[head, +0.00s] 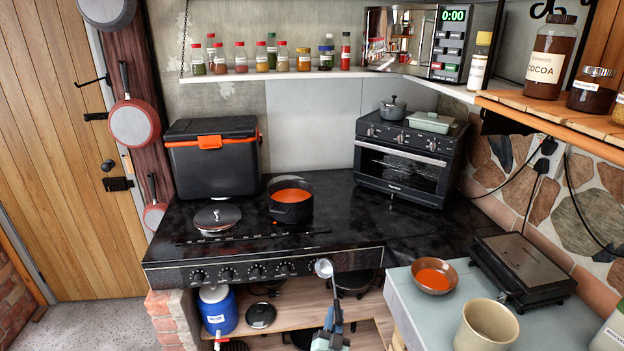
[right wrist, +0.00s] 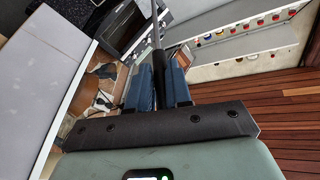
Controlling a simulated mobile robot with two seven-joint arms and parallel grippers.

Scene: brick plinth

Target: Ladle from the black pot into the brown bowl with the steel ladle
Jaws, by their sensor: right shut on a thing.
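The black pot (head: 291,211) stands on the dark stove top and holds orange soup. The brown bowl (head: 434,290) sits on the pale grey counter at the right, with orange soup in it. My right gripper (head: 334,318) is at the bottom centre in front of the stove, shut on the steel ladle (head: 323,268). The ladle points up, its round head just before the stove's front edge, apart from pot and bowl. I cannot tell whether it holds soup. In the right wrist view the ladle's thin shaft (right wrist: 156,28) rises between the blue fingers. My left gripper is out of view.
A pot lid (head: 217,216) lies left of the pot, with a black cooler (head: 212,160) behind. A toaster oven (head: 402,165) stands at the back right. A beige pot (head: 486,328) and a black flat appliance (head: 522,268) flank the bowl.

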